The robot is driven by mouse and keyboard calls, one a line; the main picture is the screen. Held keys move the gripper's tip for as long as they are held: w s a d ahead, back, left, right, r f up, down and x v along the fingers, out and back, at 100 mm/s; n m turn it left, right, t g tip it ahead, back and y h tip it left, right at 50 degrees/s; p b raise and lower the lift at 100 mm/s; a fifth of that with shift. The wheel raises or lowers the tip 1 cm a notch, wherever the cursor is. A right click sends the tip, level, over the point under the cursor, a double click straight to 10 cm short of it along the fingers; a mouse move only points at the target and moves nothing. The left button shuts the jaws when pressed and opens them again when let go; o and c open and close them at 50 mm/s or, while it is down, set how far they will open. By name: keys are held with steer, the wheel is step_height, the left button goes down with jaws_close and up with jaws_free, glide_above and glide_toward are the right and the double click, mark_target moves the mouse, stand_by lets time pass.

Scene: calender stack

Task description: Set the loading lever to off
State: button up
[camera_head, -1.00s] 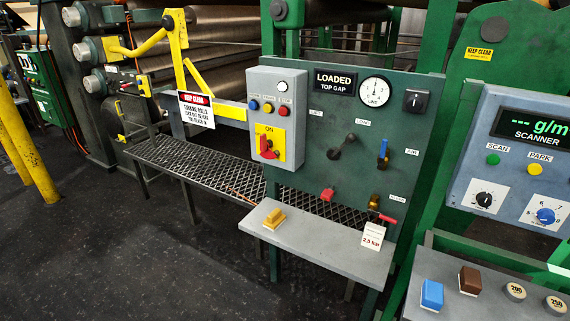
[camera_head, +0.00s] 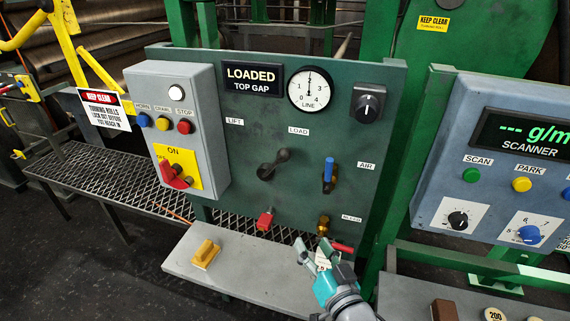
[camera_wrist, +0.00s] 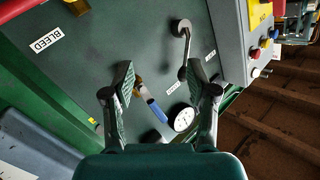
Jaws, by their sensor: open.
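The loading lever (camera_head: 273,164) is a short black handle under the LOAD label on the green panel. It is tilted, its knob up and to the right of its hub. In the wrist view the lever (camera_wrist: 184,48) shows right of centre, partly beside my right-hand finger. The sign (camera_head: 253,79) above reads LOADED, TOP GAP. My gripper (camera_head: 317,254) is low in front of the panel, below and right of the lever and apart from it. In the wrist view my gripper (camera_wrist: 160,92) is open with nothing held; the blue air handle (camera_wrist: 152,104) shows between its fingers, beyond them.
The blue AIR handle (camera_head: 328,174) and brass bleed valve (camera_head: 323,225) sit right of the lever. A red handle (camera_head: 265,219) is below it. The grey switch box (camera_head: 203,125) stands out at left. A grey shelf (camera_head: 225,270) with a yellow block (camera_head: 205,254) juts out below.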

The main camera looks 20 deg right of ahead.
glide_toward(286, 159)
steer(key=shift+m+t+y, duration=0.3)
steer(key=shift+m+t, duration=0.1)
steer(key=w, duration=0.7)
steer(key=w+f, duration=0.1)
steer(key=w, duration=0.3)
steer(key=shift+w+a, duration=0.1)
steer(key=shift+w, duration=0.25)
jaws_close()
